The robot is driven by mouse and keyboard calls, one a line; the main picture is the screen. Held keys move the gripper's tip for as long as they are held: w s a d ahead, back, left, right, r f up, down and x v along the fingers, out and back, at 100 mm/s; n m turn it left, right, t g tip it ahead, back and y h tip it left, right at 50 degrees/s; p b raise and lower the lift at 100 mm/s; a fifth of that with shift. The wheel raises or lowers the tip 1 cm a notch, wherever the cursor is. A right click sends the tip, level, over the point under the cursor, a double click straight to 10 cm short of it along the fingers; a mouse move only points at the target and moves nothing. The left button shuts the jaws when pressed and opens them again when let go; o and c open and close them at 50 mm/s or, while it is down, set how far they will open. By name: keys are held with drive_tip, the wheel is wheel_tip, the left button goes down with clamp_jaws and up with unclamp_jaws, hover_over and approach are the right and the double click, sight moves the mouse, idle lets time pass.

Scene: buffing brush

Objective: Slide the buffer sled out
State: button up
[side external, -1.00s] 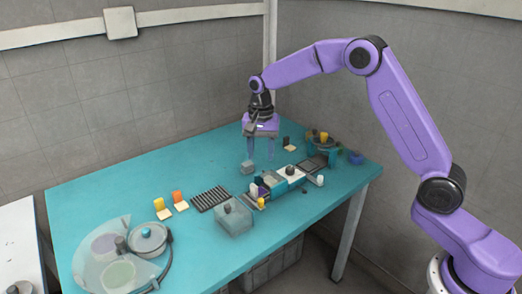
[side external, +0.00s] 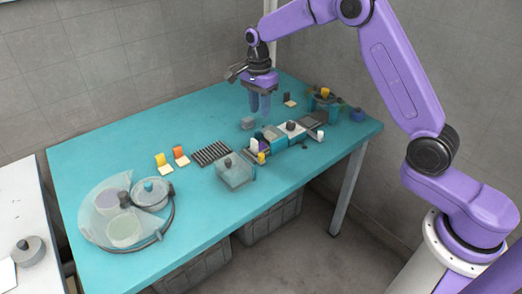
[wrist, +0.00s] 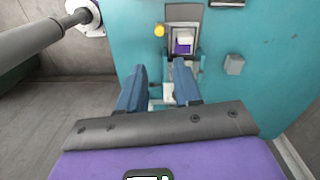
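The row of small teal and white blocks, which I take for the buffer sled assembly (side external: 273,133), sits on the teal table, with a dark knob on its white block (side external: 291,127). I cannot tell which part is the sled. In the wrist view a grey-framed teal fixture (wrist: 183,14) holds a purple and white block (wrist: 184,43). My gripper (side external: 260,113) hangs above the table, behind and left of the row. Its blue fingers (wrist: 160,85) are apart and empty in the wrist view, with the fixture's near end between them in the picture.
A grey block (side external: 247,123) lies close to the gripper; it also shows in the wrist view (wrist: 234,64). A clear lidded box (side external: 235,172), a ribbed rack (side external: 212,153) and a dark tray (side external: 313,118) stand around the row. The table's back left is clear.

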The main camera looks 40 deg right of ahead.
sight(261, 154)
drive_tip(key=f, duration=1.6)
drive_tip(key=shift+s+f, duration=0.25)
drive_tip(key=shift+f, duration=0.1)
clamp_jaws()
